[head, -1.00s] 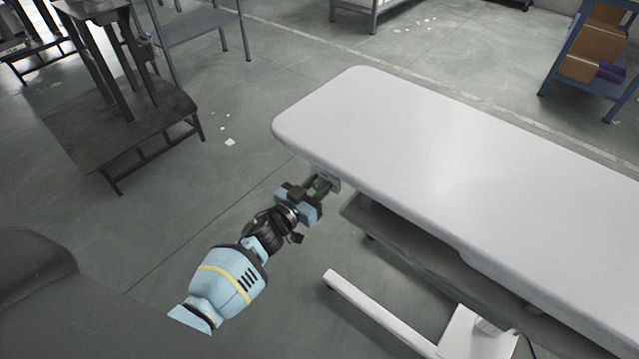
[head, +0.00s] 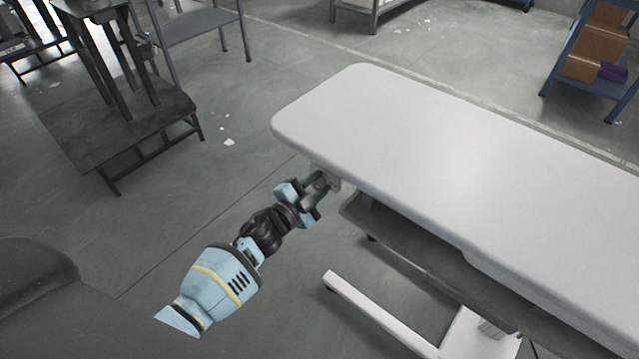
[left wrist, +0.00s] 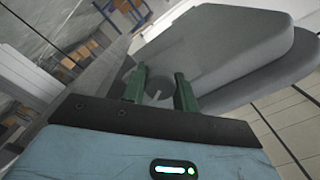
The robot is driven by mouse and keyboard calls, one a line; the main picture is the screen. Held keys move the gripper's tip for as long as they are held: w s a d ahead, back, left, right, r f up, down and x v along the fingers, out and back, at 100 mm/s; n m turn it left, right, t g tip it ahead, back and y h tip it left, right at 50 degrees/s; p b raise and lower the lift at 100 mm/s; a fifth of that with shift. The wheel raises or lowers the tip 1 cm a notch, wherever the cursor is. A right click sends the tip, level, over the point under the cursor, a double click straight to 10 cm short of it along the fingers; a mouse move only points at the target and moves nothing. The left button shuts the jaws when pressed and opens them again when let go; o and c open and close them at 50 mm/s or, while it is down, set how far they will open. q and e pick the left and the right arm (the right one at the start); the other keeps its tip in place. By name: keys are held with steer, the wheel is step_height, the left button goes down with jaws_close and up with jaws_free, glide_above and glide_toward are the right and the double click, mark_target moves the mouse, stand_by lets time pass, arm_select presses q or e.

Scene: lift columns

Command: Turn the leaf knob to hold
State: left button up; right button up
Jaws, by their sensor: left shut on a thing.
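The white table top (head: 450,150) has a small grey fitting (head: 334,181) under its near left end. My left gripper (head: 318,182) reaches this fitting from the lower left. In the left wrist view, the round grey leaf knob (left wrist: 161,92) sits between the two green fingers of the left gripper (left wrist: 160,90), with a pale line on its face. The fingers are shut on the knob. Its sides are partly hidden by the fingers, and I cannot read any markings around it. My right gripper is not in view.
A white foot bar (head: 375,312) and a grey under-frame (head: 400,245) are below the table top. A dark low table (head: 120,140) stands at the left. A blue shelf with boxes (head: 590,85) is at the back right.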

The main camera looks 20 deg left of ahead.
arm_select(q)
steer(key=shift+m, duration=1.2)
steer(key=o, duration=1)
steer(key=shift+c, duration=0.2)
steer(key=shift+w+r, duration=0.1)
steer(key=shift+r, duration=0.05)
steer(key=shift+a, duration=0.1)
